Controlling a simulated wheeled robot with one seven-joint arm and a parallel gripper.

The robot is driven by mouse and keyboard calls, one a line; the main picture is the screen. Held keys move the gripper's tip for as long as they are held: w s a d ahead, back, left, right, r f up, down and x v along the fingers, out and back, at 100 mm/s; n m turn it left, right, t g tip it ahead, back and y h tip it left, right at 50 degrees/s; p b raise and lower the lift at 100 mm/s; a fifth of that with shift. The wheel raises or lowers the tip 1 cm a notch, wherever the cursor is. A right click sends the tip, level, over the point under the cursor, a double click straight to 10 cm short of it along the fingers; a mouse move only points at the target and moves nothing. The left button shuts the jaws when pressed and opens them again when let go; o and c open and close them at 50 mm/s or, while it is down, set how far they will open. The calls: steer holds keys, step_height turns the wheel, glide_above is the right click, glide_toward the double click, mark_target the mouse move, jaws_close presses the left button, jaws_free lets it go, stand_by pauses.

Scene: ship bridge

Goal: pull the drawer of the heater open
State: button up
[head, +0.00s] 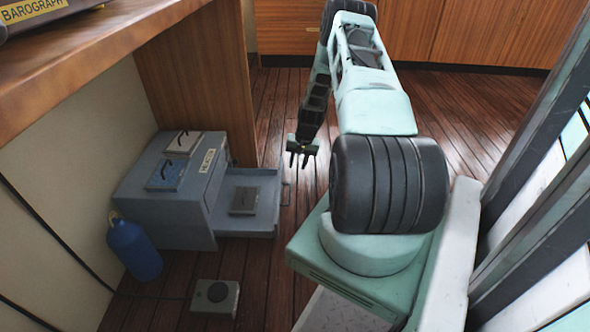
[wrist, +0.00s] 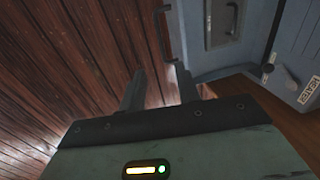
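The heater (head: 165,205) is a blue-grey box on the floor under the wooden counter. Its drawer (head: 262,220) stands pulled out to the right, with a dark flat item (head: 243,200) lying in it. The drawer handle (head: 286,192) is a thin dark bar on the drawer's front; in the wrist view the handle (wrist: 161,38) shows just beyond my fingertips. My gripper (head: 301,160) hangs near the handle, fingers apart and empty. In the wrist view its fingers (wrist: 158,72) are open, and the handle does not look enclosed by them.
A blue bottle (head: 134,248) leans by the heater's front left. A small grey box with a round dark top (head: 215,298) lies on the floor. Two flat cases (head: 166,175) sit on the heater. The wooden floor right of the drawer is clear.

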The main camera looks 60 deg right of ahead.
steer(key=shift+s+d+r, duration=0.1)
steer(key=shift+s+r, duration=0.1)
steer(key=shift+r, duration=0.85)
